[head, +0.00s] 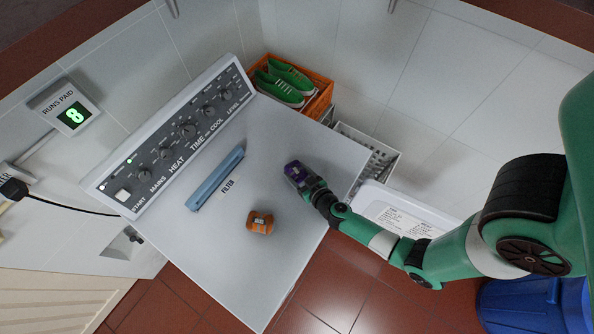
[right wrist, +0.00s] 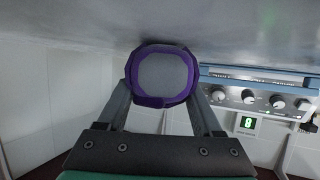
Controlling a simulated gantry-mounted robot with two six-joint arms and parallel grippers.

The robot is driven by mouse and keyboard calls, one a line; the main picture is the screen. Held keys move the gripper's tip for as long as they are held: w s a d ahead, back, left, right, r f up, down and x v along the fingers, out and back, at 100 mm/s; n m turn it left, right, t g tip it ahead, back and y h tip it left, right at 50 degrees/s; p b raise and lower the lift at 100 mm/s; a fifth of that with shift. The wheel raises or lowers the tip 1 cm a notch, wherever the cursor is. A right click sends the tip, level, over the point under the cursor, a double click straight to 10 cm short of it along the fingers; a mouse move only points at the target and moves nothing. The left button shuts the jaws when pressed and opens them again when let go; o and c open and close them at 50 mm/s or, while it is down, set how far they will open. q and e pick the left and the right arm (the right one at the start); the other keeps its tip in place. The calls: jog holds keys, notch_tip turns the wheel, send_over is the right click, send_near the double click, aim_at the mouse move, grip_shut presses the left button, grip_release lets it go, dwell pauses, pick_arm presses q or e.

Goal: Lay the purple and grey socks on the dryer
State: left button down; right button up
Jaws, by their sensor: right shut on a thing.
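My right gripper (head: 307,183) is over the right part of the dryer's grey top (head: 262,150). It is shut on a rolled sock with a purple rim and a grey face (right wrist: 160,75), which shows between the two fingers in the right wrist view. In the head view this purple and grey sock (head: 294,171) is at or just above the dryer top; I cannot tell whether it touches. My left gripper is not in view.
The control panel (head: 181,137) runs along the dryer's back left. A blue filter handle (head: 215,179) sits on the top. An orange crate (head: 314,97) with green shoes, a grey basket (head: 368,157) and a white labelled box (head: 410,208) stand beyond the right edge.

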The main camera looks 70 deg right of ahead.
jog(key=o, duration=1.4)
jog(key=shift+c, duration=0.2)
jog(key=shift+r, duration=0.1)
jog(key=p+v, duration=0.3)
jog(key=v, duration=0.8)
jog(key=shift+s+a, duration=0.1)
jog(key=shift+a, duration=0.1)
jog(key=shift+s+a+r, duration=0.1)
jog(key=shift+s+r, duration=0.1)
jog(key=shift+s, duration=0.1)
